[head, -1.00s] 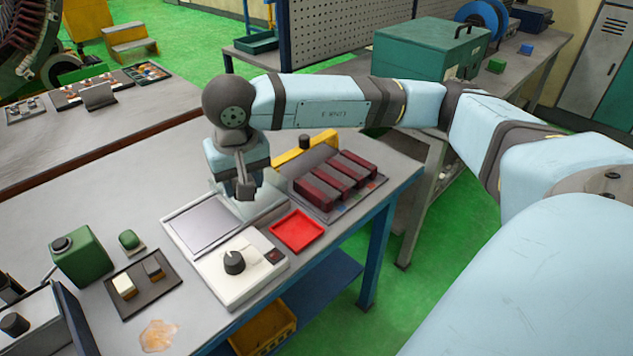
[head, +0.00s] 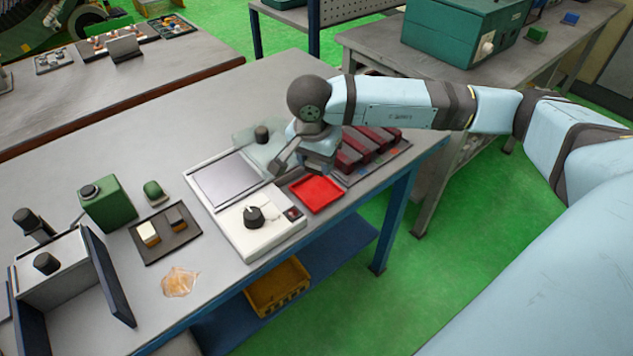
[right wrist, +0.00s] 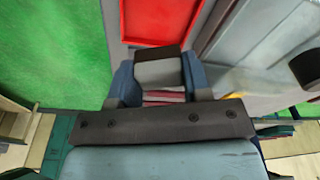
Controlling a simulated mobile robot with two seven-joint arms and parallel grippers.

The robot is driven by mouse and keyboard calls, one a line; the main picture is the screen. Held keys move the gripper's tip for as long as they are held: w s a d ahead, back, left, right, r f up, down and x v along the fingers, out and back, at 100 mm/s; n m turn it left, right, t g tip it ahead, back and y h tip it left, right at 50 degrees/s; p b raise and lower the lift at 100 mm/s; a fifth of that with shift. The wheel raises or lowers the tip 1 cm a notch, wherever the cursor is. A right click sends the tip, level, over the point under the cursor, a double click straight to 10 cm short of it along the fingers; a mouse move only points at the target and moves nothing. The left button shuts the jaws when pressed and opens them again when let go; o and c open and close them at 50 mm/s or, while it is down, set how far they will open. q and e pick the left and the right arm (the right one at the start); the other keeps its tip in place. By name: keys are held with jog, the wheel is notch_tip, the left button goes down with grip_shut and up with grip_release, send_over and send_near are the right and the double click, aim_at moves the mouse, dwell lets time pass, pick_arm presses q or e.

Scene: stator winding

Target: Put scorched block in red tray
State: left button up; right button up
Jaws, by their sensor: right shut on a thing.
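The red tray (head: 316,194) lies flat and empty on the bench, in front of the dark red bars. My right gripper (head: 303,166) is at its back edge, in the head view. The right wrist view shows my right gripper (right wrist: 160,88) shut on a grey block with a dark brown end, the scorched block (right wrist: 160,71). The red tray (right wrist: 160,18) shows just beyond the block, which appears apart from it. The block is hard to make out in the head view. My left gripper is not in view.
A white appliance (head: 247,226) with a knob and grey plate stands left of the tray. A clear cover (head: 252,150) with a dark knob is behind it. Dark red bars (head: 372,147) sit on a rack at right. A dark tray (head: 157,246) holds two small blocks.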

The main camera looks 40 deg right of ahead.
aim_at(317, 191)
notch_tip(317, 191, down, 7)
jog(key=shift+r, duration=0.1)
dwell(0.3)
jog(key=shift+f, duration=0.2)
jog(key=o, duration=0.7)
jog(key=shift+c, duration=0.2)
jog(key=shift+r, duration=0.1)
jog(key=shift+r, duration=0.15)
jog(key=r, duration=0.4)
jog(key=a+r, duration=0.1)
jog(key=r, duration=0.7)
jog(key=shift+s+a, duration=0.3)
jog(key=shift+s, duration=0.1)
